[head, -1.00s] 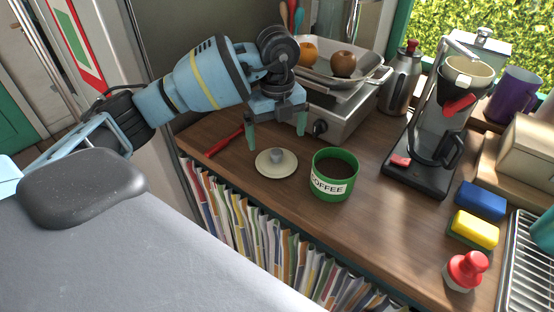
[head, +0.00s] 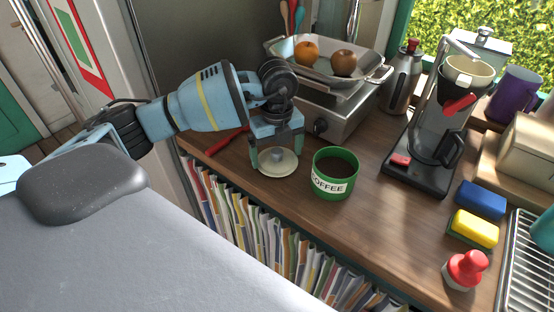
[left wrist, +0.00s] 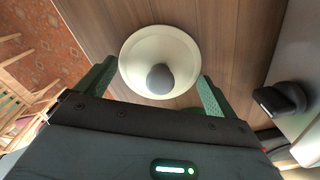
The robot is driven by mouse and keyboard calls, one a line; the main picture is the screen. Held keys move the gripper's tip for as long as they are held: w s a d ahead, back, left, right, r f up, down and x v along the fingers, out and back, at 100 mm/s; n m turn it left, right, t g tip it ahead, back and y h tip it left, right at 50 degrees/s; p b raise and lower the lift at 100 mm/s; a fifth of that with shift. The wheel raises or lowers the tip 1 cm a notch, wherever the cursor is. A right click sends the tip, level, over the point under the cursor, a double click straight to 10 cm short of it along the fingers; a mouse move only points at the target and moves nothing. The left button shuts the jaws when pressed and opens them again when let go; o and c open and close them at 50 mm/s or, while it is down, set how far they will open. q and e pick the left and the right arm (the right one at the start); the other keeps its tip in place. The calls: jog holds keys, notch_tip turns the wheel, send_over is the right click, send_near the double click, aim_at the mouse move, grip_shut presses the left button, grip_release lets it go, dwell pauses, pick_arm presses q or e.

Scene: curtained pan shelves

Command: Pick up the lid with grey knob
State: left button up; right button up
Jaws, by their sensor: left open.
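The lid (head: 267,167) is a pale cream disc lying flat on the wooden counter, left of the green coffee canister. It has a round grey knob (head: 278,156) in its middle. In the left wrist view the lid (left wrist: 139,54) and its knob (left wrist: 160,78) show close up. My left gripper (head: 275,164) is open just above the lid, with green fingers on either side of the knob. In the left wrist view the fingers flank the lid's lower part. Whether they touch the lid cannot be told. My right gripper is not in view.
The open green coffee canister (head: 335,173) stands close to the right of the lid. A hot plate (head: 338,117) with a pan of fruit is behind. A red-handled item (head: 226,140) lies to the left. The coffee maker (head: 420,172) and sponges are farther right.

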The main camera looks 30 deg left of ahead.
aim_at(276, 151)
pick_arm(q)
jog(key=c, duration=1.2)
jog(key=shift+s+f, duration=0.15)
jog(key=shift+f, duration=0.05)
jog(key=c, duration=0.7)
jog(key=shift+f, duration=0.1)
jog(key=shift+c, duration=0.3)
notch_tip(276, 151, up, 4)
jog(key=shift+f, duration=0.1)
jog(key=s+a+r, duration=0.1)
jog(key=s, duration=1.4)
jog(key=shift+s+a+r, duration=0.3)
jog(key=shift+a+r, duration=0.05)
jog(key=shift+r, duration=0.05)
